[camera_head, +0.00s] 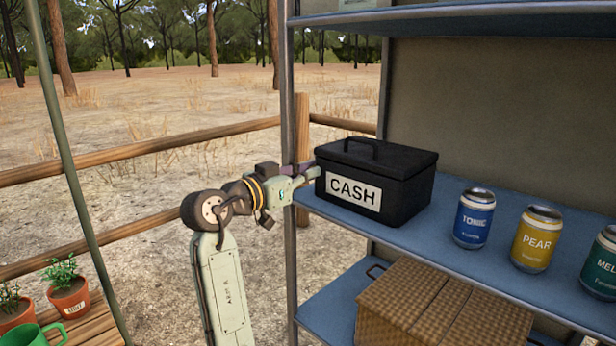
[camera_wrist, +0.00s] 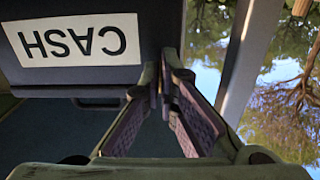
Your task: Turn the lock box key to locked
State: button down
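The black lock box (camera_head: 405,205) with a white CASH label stands on the blue shelf, its lid down. In the wrist view the box (camera_wrist: 152,30) appears upside down at upper left. My gripper (camera_head: 312,172) is at the left end of the box, close to its front left edge. In the wrist view the fingertips (camera_wrist: 162,85) are close together beside the box's edge. I cannot tell whether anything is between them. The key is not visible in either view; the box's left side is turned away from the head camera.
A grey shelf post (camera_head: 289,240) stands just beside my gripper. Cans of tonic (camera_head: 474,218), pear (camera_head: 536,239) and melon (camera_head: 604,262) stand to the right on the shelf (camera_head: 440,245). A wicker basket (camera_head: 440,310) sits below. Potted plants (camera_head: 68,292) are at lower left.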

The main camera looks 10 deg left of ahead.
jog(key=c, duration=2.3)
grip_release()
jog(key=shift+r, duration=0.1)
jog(key=o, duration=0.4)
jog(key=v, duration=1.2)
